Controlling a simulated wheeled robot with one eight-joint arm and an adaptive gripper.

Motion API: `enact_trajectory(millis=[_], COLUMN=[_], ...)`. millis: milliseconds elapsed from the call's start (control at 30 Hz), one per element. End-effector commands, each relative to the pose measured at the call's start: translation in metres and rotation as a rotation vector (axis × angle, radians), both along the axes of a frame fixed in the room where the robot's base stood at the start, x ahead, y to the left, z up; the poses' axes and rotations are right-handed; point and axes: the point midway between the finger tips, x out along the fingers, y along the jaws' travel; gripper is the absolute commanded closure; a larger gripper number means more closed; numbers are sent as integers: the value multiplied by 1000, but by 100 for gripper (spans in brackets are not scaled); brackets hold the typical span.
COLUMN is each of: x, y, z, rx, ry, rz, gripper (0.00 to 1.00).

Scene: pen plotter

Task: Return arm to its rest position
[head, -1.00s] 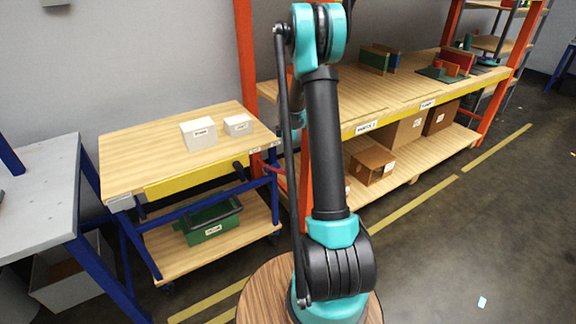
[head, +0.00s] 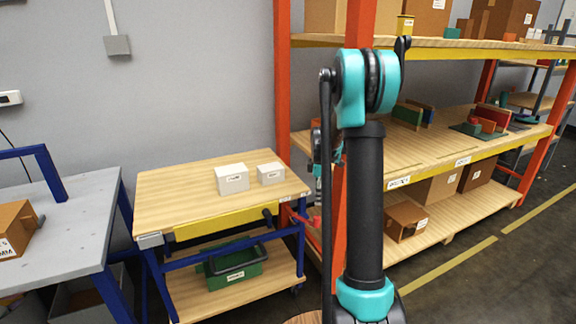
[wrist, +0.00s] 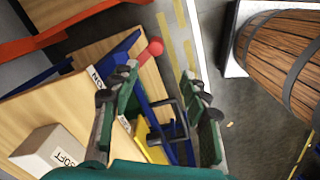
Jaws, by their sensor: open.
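My arm stands upright in the head view, a dark column with teal joints right of centre. Its far end is mostly hidden behind the upper link. In the wrist view my gripper (wrist: 160,105) has its two dark green fingers spread apart with nothing between them. Below it in that view are the wooden cart top (wrist: 85,60), the cart's blue frame and a yellow strip. A white box labelled SOFT (wrist: 50,150) shows at the lower left of the wrist view.
A wheeled cart (head: 165,200) carries two white boxes (head: 232,179) and a green bin (head: 236,270) below. An orange-framed shelf (head: 283,100) stands close behind my arm. A grey table (head: 70,215) is at left. A wooden barrel (wrist: 275,65) stands on the wrist view's right.

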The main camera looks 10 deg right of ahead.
Motion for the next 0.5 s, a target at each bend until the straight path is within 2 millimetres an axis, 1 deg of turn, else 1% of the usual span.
enact_trajectory(millis=[33,67,167,300,367,500], x=[-12,-19,-48,-93,-112,-159], y=[5,7,18,32,37,49], z=[6,9,20,32,35,38], rx=[0,0,3,19,29,60], ry=[-11,-20,-54,-105,-127,-174], rz=[-39,-70,-194,-380,-459,-644], gripper=[54,54,54,54,54,54])
